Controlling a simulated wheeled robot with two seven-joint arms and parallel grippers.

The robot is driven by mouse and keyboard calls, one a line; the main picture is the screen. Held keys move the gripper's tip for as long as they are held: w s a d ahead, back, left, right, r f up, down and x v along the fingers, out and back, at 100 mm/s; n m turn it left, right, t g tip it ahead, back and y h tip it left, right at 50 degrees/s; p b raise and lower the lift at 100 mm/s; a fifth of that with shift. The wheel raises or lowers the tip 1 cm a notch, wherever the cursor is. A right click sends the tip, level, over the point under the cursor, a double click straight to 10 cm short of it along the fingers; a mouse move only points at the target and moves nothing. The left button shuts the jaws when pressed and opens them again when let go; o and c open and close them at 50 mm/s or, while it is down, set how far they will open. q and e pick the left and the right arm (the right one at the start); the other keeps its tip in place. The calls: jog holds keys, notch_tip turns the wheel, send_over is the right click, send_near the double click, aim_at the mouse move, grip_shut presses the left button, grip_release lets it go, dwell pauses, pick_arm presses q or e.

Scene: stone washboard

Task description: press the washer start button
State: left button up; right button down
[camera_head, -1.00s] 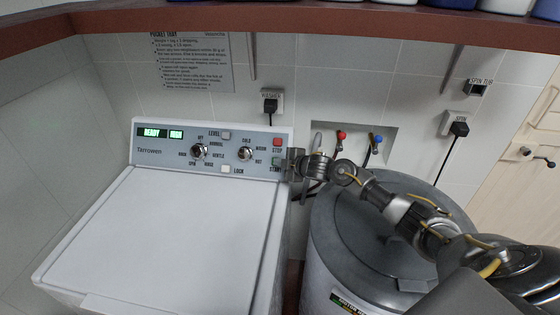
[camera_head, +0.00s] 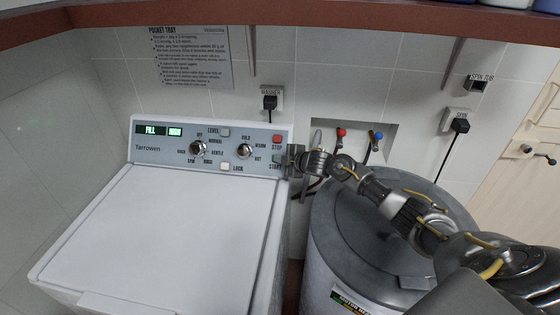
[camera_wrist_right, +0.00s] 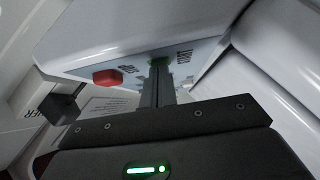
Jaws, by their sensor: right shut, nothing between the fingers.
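The white washer (camera_head: 180,235) stands at the left with its lid shut. Its control panel (camera_head: 165,146) has a display (camera_head: 158,130) that reads "FILL". The red stop button (camera_head: 277,139) is above the green start button (camera_head: 277,158) at the panel's right end. My right gripper (camera_head: 288,160) is shut and empty, with its tips at the start button. In the right wrist view, the closed fingers (camera_wrist_right: 159,75) reach the green start button (camera_wrist_right: 160,60) and partly hide it; the red stop button (camera_wrist_right: 108,77) is to the left. My left gripper is not in view.
A round grey-lidded spin tub (camera_head: 345,210) stands right of the washer, under my right arm. Red (camera_head: 341,132) and blue (camera_head: 378,135) taps sit in a wall recess behind. A brown shelf (camera_head: 280,18) runs along the top.

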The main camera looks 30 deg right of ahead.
jog(key=shift+s+a+r+p, duration=0.1)
jog(key=shift+a+r+p, duration=0.15)
jog(key=shift+p, duration=0.25)
jog(key=s+a+r+p, duration=0.1)
jog(key=r+p, duration=0.1)
jog(key=shift+s+a+p, duration=0.15)
jog(key=shift+p, duration=0.25)
jog(key=b+v, duration=0.2)
jog(key=v, duration=0.8)
jog(key=shift+s+b, duration=0.3)
jog(key=shift+s, duration=0.2)
jog(key=shift+f, duration=0.1)
